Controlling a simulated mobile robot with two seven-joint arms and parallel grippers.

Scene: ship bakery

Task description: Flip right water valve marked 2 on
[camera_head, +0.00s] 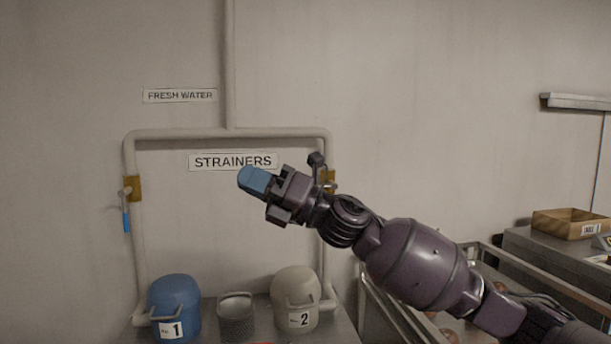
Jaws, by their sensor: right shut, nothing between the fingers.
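The right water valve (331,187) shows as a brass body on the right vertical pipe, above the cream strainer housing marked 2 (296,297). My right wrist covers part of it, and its handle cannot be made out. My right gripper (252,180) reaches in from the lower right. Its blue fingertips are shut and empty, pointing left, to the left of the right valve and just below the STRAINERS sign (215,161). My left gripper is not in view.
The left valve (133,188) has a blue handle (126,222) hanging down, above the blue housing marked 1 (174,304). A grey bucket (236,318) stands between the housings. A metal-railed table (372,307) and cardboard box (563,225) are at right.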

